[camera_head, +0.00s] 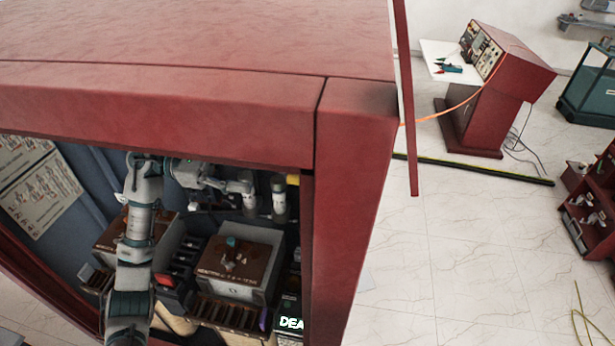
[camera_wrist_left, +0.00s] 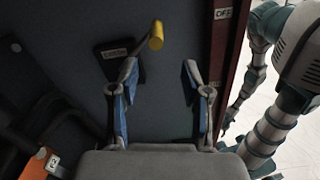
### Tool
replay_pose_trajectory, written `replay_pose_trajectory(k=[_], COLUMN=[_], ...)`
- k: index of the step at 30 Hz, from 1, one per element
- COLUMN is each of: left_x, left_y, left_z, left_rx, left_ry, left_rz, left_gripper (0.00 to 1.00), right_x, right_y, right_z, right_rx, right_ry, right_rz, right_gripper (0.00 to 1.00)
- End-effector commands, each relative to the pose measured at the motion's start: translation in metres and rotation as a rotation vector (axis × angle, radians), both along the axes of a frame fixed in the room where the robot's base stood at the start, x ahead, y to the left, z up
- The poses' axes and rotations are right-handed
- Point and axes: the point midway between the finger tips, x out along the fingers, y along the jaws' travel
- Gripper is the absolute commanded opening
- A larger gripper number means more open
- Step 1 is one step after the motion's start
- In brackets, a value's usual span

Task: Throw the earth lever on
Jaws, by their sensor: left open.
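The earth lever shows in the left wrist view as a yellow cylindrical handle (camera_wrist_left: 156,36) on a bar, with a dark label plate (camera_wrist_left: 115,50) beside it on the dark panel. In the head view a small yellow part (camera_head: 293,180) shows at the cabinet opening's right edge, probably the same handle. My left gripper (camera_wrist_left: 159,70) is open, its two blue-grey fingers apart with nothing held. The yellow handle appears ahead of the fingertips, nearer the left finger in the picture. In the head view my left gripper (camera_head: 265,190) reaches right inside the cabinet, partly in shadow. My right gripper does not show.
The red cabinet (camera_head: 344,180) frames the opening tightly around my left arm. Boxed equipment (camera_head: 235,265) stands below the arm. A red console (camera_head: 490,90) stands farther off on open tiled floor.

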Motion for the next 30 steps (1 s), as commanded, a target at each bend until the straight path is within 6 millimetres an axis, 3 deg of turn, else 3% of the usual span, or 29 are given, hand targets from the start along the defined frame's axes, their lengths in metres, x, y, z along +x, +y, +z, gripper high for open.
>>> replay_pose_trajectory(k=[9,16,21,30], left_x=[-0.016,-0.022,-0.024,-0.025], left_y=[-0.070,-0.109,-0.123,-0.125], left_z=[0.001,0.000,-0.001,-0.001], left_rx=[-0.009,-0.009,-0.007,-0.007], left_ry=[0.004,0.008,0.009,0.007], left_rz=[-0.004,-0.002,-0.001,0.000], left_gripper=[0.47,0.47,0.47,0.47], right_x=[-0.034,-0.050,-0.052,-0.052], right_y=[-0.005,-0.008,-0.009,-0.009], right_z=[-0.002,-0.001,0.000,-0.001], right_rx=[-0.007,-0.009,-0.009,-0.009], right_ry=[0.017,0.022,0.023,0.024], right_rz=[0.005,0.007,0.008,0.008], right_gripper=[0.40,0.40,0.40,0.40])
